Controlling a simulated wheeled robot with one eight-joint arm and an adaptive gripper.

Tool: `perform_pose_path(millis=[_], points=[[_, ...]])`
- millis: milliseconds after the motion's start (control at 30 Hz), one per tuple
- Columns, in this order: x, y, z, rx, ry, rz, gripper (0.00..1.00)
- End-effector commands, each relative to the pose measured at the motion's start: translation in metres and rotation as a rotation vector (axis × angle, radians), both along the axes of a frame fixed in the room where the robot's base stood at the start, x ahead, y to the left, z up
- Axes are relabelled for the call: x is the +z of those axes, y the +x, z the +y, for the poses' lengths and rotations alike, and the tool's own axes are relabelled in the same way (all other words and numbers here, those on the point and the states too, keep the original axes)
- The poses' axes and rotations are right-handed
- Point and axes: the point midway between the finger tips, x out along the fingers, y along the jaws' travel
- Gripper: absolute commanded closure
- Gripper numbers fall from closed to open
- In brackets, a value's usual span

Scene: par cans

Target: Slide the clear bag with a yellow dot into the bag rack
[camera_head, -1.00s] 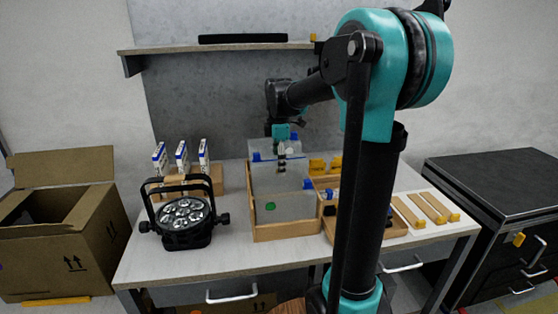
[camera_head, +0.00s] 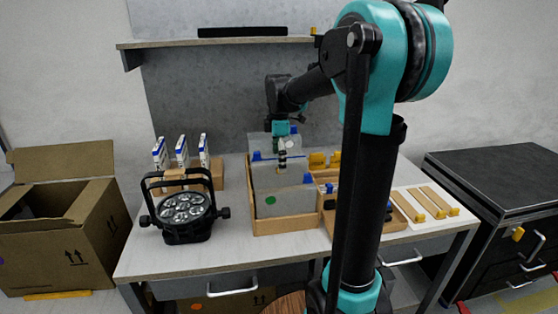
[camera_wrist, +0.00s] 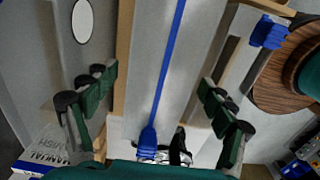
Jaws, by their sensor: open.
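My gripper (camera_head: 282,166) is above the wooden bag rack (camera_head: 287,227), pointing down. In the wrist view its fingers (camera_wrist: 157,105) are spread apart. A blue strip (camera_wrist: 168,75) with a blue tab, on a clear bag's top edge, runs between them; contact is not visible. The rack holds clear, blue-tabbed bags one behind another. The front bag (camera_head: 283,203) has a green dot. A pale oval dot (camera_wrist: 82,20) shows on a bag left of the fingers in the wrist view. I see no yellow dot; the bag faces between the fingers are largely hidden.
A black par can (camera_head: 184,213) stands left of the rack, with white-and-blue boxes (camera_head: 182,152) behind it. Yellow-ended wooden strips (camera_head: 428,203) lie to the right. An open cardboard box (camera_head: 60,235) is at far left.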

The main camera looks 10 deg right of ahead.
Motion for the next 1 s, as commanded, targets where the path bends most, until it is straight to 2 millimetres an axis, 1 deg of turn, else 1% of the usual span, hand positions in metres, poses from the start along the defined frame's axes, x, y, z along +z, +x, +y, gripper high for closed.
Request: perform_pose_path(millis=[133,233,500,600,700,833,1000], points=[[0.006,0.0,0.0,0.0,0.0,0.0,0.16],[0.019,0.0,0.0,0.0,0.0,0.0,0.16],[0.074,0.0,0.0,0.0,0.0,0.0,0.16],[0.092,0.0,0.0,0.0,0.0,0.0,0.16],[0.105,0.0,0.0,0.0,0.0,0.0,0.16],[0.116,0.0,0.0,0.0,0.0,0.0,0.16],[0.12,0.0,0.0,0.0,0.0,0.0,0.16]])
